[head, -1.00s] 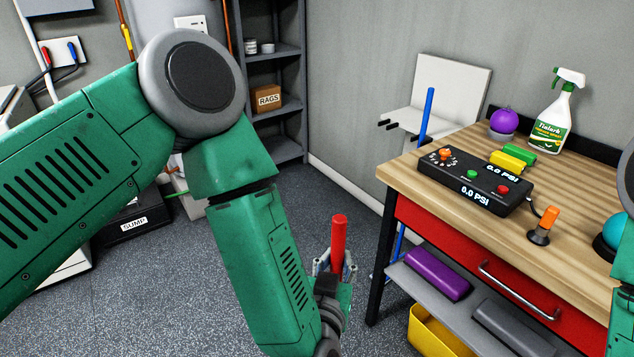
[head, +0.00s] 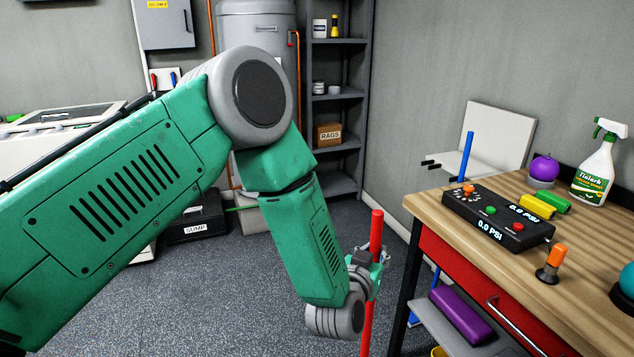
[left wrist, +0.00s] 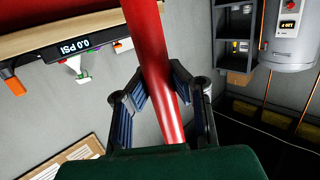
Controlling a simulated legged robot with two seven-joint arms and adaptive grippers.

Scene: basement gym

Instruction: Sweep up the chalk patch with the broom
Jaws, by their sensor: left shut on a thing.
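A red pole (head: 376,232), which looks like the broom's handle, stands nearly upright just left of the workbench. My left gripper (head: 373,275) is shut on it below its top end. In the left wrist view the red pole (left wrist: 158,60) runs between the two fingers of my left gripper (left wrist: 160,88). The pole's lower end runs out of the bottom of the head view, so no bristles show. No chalk patch shows in either view. My right gripper is not in view.
A workbench (head: 485,205) stands at right, with a pressure gauge box (head: 497,217) and spray bottle (head: 594,172) on it. A blue pole (head: 466,155) stands behind its left end. Shelves (head: 338,100) and a sump box (head: 195,222) are at the back. Grey floor (head: 240,290) is open at centre.

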